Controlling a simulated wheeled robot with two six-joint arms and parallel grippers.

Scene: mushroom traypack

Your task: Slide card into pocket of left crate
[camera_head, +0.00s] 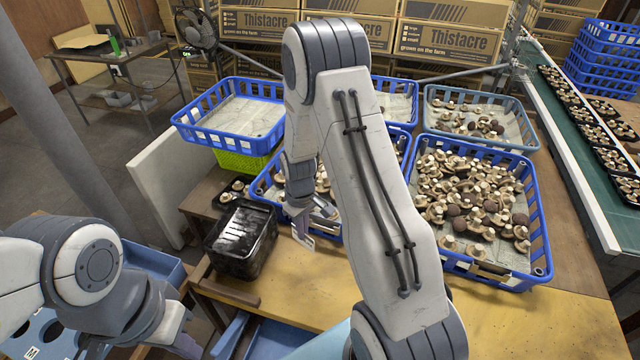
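The left crate (262,193) is a blue crate holding mushrooms, at the middle of the table; my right arm hides much of it. My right gripper (301,222) is at the crate's front side, with its fingers pointing down. A small white card (303,238) is at its fingertips and appears gripped, close against the crate's front wall. I cannot make out the pocket or tell whether the card is inside it. My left gripper (182,338) is low at the lower left, away from the crate; its fingertips are not clear.
A blue crate full of mushrooms (543,235) stands to the right. A black tub (242,240) stands left of the left crate. Behind are a grey-blue crate (530,143) and a lined blue crate (190,132). The yellow table front (520,325) is clear.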

